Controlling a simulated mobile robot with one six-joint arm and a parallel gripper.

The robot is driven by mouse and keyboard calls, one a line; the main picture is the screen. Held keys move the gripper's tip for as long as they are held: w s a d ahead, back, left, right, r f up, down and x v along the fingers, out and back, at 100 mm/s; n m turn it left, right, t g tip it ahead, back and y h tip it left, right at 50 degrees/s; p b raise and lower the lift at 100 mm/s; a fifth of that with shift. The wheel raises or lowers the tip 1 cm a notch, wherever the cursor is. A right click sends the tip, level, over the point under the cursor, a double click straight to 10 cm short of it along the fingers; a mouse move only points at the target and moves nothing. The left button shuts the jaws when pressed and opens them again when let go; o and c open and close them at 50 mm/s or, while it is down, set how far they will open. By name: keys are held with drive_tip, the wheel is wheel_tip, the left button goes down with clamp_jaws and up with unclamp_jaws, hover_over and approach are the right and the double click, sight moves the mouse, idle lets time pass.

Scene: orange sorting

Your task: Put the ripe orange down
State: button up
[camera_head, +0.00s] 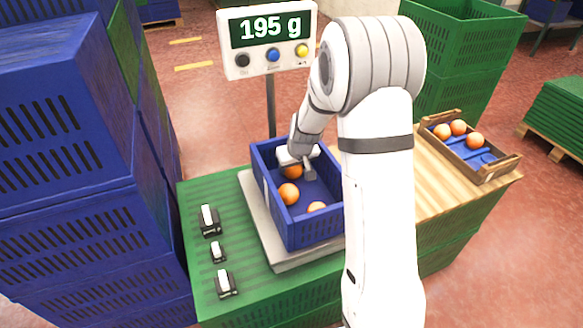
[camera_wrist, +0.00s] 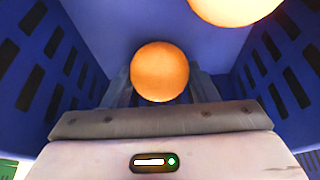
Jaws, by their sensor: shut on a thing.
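My gripper (camera_head: 298,168) reaches down inside the blue crate (camera_head: 277,217), near its back end. It is shut on an orange (camera_head: 291,171), which sits between the two fingers in the wrist view (camera_wrist: 160,71). Whether this orange touches the crate floor is hard to tell. Part of another orange (camera_wrist: 236,6) shows at the top of the wrist view.
The crate stands on a scale (camera_head: 258,233) whose display (camera_head: 270,28) reads 195 g. A wooden tray (camera_head: 489,173) with three oranges stands at the right. Several small black-and-white devices (camera_head: 209,220) lie on the green surface (camera_head: 197,192) at left. Stacked blue crates (camera_head: 70,200) rise further left.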

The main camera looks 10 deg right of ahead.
drive_tip(key=shift+f, duration=0.1)
drive_tip(key=o, duration=1)
drive_tip(key=a+p+v, duration=0.1)
drive_tip(key=p+v, duration=0.1)
drive_tip(key=v, duration=0.9)
drive_tip(key=s+d+r+m+g, duration=0.1)
drive_tip(key=s+r, duration=0.2)
drive_tip(key=s, duration=1)
drive_tip(key=s+r+m+g, duration=0.1)
drive_tip(key=s+r, duration=0.2)
drive_tip(key=s, duration=1)
drive_tip(key=shift+s+d+r+g+h, duration=0.35)
drive_tip(key=shift+d+r+g+h, duration=0.05)
